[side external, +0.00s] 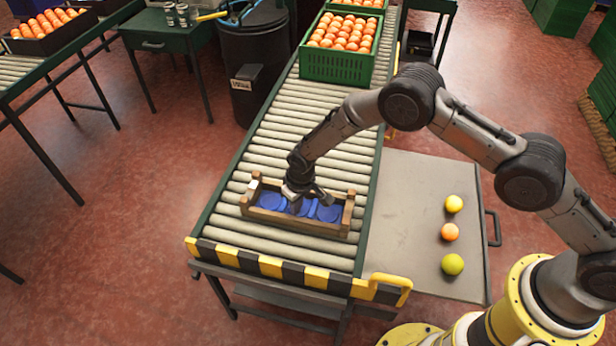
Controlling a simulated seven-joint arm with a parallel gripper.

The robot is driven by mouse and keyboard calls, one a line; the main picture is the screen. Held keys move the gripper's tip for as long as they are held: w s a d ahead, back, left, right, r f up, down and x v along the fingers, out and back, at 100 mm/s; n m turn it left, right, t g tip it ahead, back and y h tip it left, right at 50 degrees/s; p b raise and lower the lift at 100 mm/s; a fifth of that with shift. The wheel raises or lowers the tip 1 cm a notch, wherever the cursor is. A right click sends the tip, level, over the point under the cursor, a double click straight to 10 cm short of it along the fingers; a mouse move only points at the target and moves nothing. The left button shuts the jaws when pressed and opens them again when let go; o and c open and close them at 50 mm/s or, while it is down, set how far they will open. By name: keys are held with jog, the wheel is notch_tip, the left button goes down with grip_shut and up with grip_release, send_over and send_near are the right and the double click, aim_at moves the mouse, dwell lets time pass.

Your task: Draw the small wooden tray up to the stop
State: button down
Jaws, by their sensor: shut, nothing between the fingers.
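The small wooden tray (285,221) sits on the roller conveyor near its front end. It has raised corner posts and a blue insert with round pockets, and no fruit shows in it. The stop (268,266) is the yellow-and-black striped bar across the conveyor's front end. Bare rollers show between the tray's front wall and the stop. My gripper (312,203) is shut and empty, pointing down over the tray's middle. Its fingers hide part of the blue insert. I cannot tell whether they touch the tray.
A green crate of oranges (338,68) stands farther back on the conveyor (300,130). A grey side table (405,235) at the right holds a yellow, an orange and a yellow-green fruit. A dark bin (252,75) stands left of the conveyor. Rollers behind the tray are clear.

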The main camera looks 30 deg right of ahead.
jog(key=shift+s+a, duration=0.75)
jog(key=shift+a, duration=0.05)
jog(key=shift+s+a, duration=0.2)
jog(key=shift+s, duration=0.05)
jog(key=shift+s+a, duration=0.25)
jog(key=shift+a, duration=0.05)
dwell(0.6)
jog(key=shift+s+a, duration=0.25)
jog(key=shift+s+a, duration=1)
jog(key=shift+s, duration=0.05)
dwell(0.4)
jog(key=shift+s+a, duration=0.25)
jog(key=shift+s+a, duration=0.95)
jog(key=shift+a, duration=0.05)
dwell(0.5)
jog(key=shift+s+a, duration=0.25)
jog(key=shift+s+a, duration=0.3)
dwell(0.5)
